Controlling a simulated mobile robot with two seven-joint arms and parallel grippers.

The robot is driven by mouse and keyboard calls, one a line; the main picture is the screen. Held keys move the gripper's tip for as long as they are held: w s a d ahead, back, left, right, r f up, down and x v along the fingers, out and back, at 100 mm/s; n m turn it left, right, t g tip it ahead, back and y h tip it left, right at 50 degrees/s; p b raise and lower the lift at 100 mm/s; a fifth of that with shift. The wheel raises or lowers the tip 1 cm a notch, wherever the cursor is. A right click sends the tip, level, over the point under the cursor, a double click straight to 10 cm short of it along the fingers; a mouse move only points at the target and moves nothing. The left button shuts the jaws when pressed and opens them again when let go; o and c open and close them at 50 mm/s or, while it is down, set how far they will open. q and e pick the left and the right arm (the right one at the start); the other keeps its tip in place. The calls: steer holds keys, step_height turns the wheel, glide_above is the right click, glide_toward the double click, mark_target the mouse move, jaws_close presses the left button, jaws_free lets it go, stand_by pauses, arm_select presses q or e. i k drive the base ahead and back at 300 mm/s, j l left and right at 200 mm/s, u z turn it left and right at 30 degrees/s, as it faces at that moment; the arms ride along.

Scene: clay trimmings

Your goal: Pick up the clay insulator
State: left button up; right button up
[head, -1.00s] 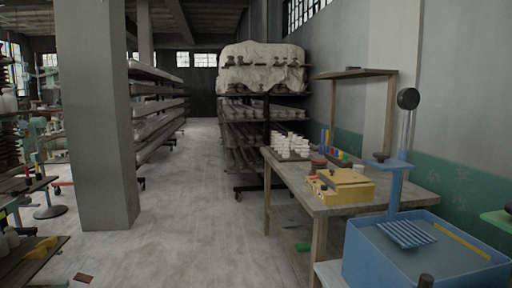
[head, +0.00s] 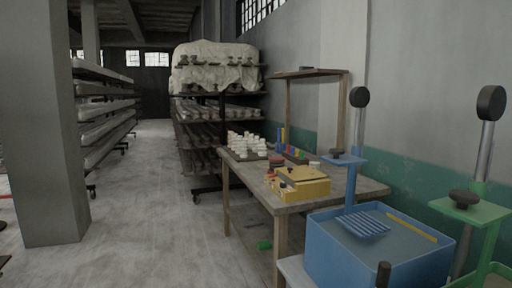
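No gripper of mine shows in the head view. Several small white pieces (head: 246,143), which look like insulators, stand in rows on the far end of the wooden table (head: 345,190). I cannot tell whether one of them is the clay insulator. A small dark piece sits on the arm of a blue stand (head: 350,178). Another dark piece (head: 465,197) sits on a green stand (head: 488,240) at the right edge. These dark pieces are too small to identify.
A yellow box (head: 305,187) lies on the table. A blue bin (head: 335,258) stands in front of it. A green object (head: 264,245) lies under the table. A covered rack (head: 215,70) stands behind. A grey pillar (head: 45,130) is at left; the aisle floor (head: 140,190) between is clear.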

mark_target(256, 142)
steer(key=i+j+u, duration=0.4)
steer(key=i, duration=0.3)
steer(key=i+j+u, duration=0.15)
steer(key=i, duration=0.25)
steer(key=i+u, duration=0.1)
steer(key=i, duration=2.3)
steer(key=i+z, duration=0.3)
steer(key=i, duration=0.2)
steer(key=i+j+z, duration=0.3)
steer(key=i, duration=0.25)
steer(key=i+z, duration=0.15)
steer(key=z, duration=0.25)
steer(key=i+z, duration=0.15)
steer(key=z, duration=0.25)
steer(key=i+z, duration=0.15)
steer(key=z, duration=0.25)
steer(key=i+z, duration=0.15)
steer(key=z, duration=0.3)
steer(key=i+j+z, duration=0.15)
steer(key=z, duration=0.3)
